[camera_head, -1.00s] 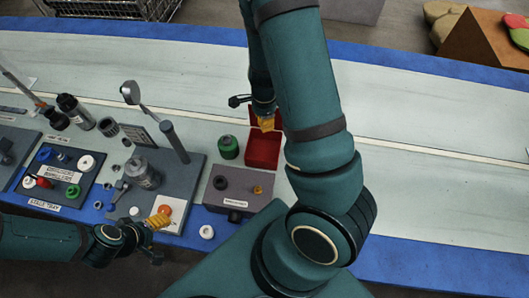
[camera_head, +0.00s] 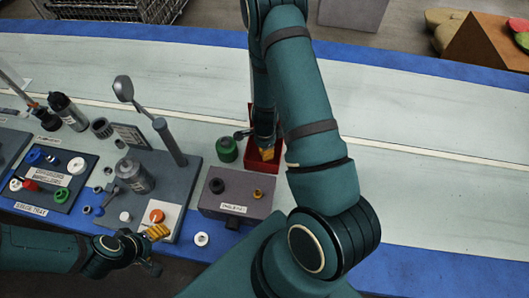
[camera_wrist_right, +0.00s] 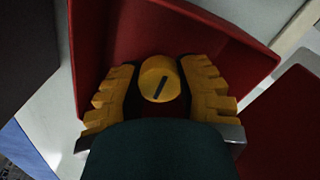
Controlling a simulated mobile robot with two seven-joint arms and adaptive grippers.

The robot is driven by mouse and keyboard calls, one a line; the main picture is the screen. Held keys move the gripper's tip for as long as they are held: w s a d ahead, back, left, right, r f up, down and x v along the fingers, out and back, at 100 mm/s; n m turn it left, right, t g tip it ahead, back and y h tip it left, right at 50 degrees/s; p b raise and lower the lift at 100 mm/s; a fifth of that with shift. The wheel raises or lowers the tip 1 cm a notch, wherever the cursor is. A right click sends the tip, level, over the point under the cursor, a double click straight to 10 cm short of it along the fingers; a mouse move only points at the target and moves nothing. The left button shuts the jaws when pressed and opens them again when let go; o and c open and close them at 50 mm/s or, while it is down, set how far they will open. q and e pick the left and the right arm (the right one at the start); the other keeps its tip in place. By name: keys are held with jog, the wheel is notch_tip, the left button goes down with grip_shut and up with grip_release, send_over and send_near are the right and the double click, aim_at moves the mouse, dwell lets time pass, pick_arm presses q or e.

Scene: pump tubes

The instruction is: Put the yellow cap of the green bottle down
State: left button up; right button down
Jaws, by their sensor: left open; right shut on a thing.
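The yellow cap (camera_wrist_right: 160,78), round with a dark slot, sits between the yellow fingers of my right gripper (camera_wrist_right: 162,88). My right gripper (camera_head: 267,153) is shut on it, over or inside the red box (camera_head: 252,165); red walls (camera_wrist_right: 215,22) surround it in the wrist view. Whether the cap touches the box floor cannot be told. In the head view my arm hides the cap and part of the box. The green bottle (camera_head: 227,150) stands just left of the box. My left gripper (camera_head: 156,233) is open and empty at the bench's front edge.
A grey box (camera_head: 237,206) with a black and a yellow knob is in front of the green bottle. A white ring (camera_head: 201,239) lies near the front edge. A stand with a post (camera_head: 170,142) and a tray of parts (camera_head: 52,180) are left. The bench right of my arm is clear.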

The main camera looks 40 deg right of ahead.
pick_arm(q)
jog(key=shift+w+f, duration=0.1)
jog(key=shift+f, duration=0.2)
pick_arm(e)
jog(key=shift+f, duration=0.85)
pick_arm(q)
jog(key=shift+f+b, duration=0.2)
jog(key=shift+b, duration=0.1)
pick_arm(e)
jog(key=shift+f, duration=0.2)
jog(key=c, duration=0.7)
grip_release()
pick_arm(q)
jog(key=shift+r, duration=0.1)
pick_arm(e)
jog(key=shift+r, duration=0.1)
pick_arm(q)
jog(key=shift+r+p, duration=0.2)
jog(key=shift+p, duration=0.1)
pick_arm(e)
jog(key=shift+r, duration=0.3)
notch_tip(320, 180, up, 12)
jog(key=p, duration=0.4)
jog(key=shift+f, duration=0.15)
pick_arm(q)
jog(key=r, duration=0.2)
jog(key=s+r, duration=0.1)
jog(key=r, duration=0.1)
